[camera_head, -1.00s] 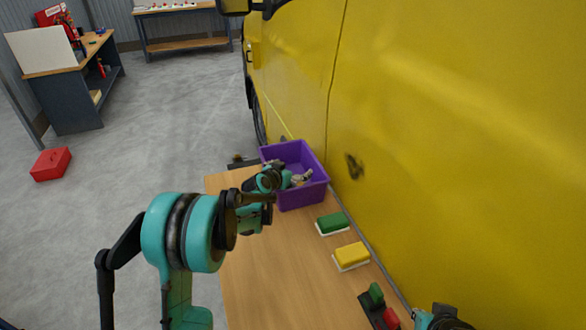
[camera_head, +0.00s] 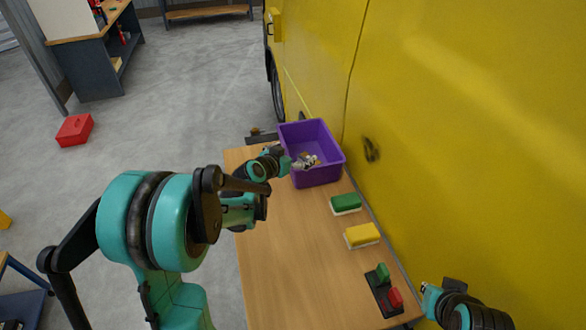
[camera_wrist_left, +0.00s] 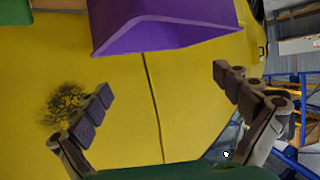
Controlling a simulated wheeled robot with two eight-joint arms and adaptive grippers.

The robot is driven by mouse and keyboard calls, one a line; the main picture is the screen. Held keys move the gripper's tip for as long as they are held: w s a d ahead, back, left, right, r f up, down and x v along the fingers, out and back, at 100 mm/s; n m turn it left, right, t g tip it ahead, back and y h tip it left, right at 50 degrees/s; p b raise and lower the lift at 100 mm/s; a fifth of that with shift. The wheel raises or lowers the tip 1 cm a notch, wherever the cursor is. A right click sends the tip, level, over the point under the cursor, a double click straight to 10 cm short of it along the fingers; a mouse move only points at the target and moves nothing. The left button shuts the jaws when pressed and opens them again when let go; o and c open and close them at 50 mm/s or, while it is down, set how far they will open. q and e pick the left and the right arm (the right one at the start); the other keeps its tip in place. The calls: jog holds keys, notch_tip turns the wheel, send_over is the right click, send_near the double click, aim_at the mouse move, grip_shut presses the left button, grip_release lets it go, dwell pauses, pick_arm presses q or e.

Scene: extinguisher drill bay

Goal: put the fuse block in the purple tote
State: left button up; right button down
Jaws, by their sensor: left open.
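The purple tote (camera_head: 322,176) stands at the far end of the wooden table, beside the yellow vehicle. Its rim also shows at the top of the left wrist view (camera_wrist_left: 165,38). My left gripper (camera_head: 308,161) is at the tote's opening in the head view. In the left wrist view its fingers (camera_wrist_left: 166,88) are spread wide, with nothing between them. I cannot surely pick out the fuse block; small pale and yellowish bits by the fingertips are too small to tell. My right gripper (camera_head: 438,296) is at the lower right beside the table, its jaws unclear.
On the table (camera_head: 285,265) are a green block (camera_head: 345,203), a yellow block (camera_head: 362,235) and a black base with green and red parts (camera_head: 384,291). The yellow vehicle (camera_head: 480,150) walls off the right. A red box (camera_head: 75,130) lies on the open floor at left.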

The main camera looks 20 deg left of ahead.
pick_arm(q)
jog(key=s+d+r+g, duration=0.2)
jog(key=s+d, duration=0.1)
jog(key=s, duration=0.4)
jog(key=s+d+r+g, duration=0.1)
jog(key=s+d, duration=0.3)
jog(key=s, duration=0.4)
jog(key=s+a+f+n+g+y, duration=0.1)
jog(key=s+f+n+g+y, duration=0.1)
jog(key=s, duration=1.5)
jog(key=shift+s+f+g+y, duration=0.15)
jog(key=shift+f+g+y, duration=0.15)
jog(key=shift+f+g, duration=0.35)
jog(key=shift+s, duration=0.1)
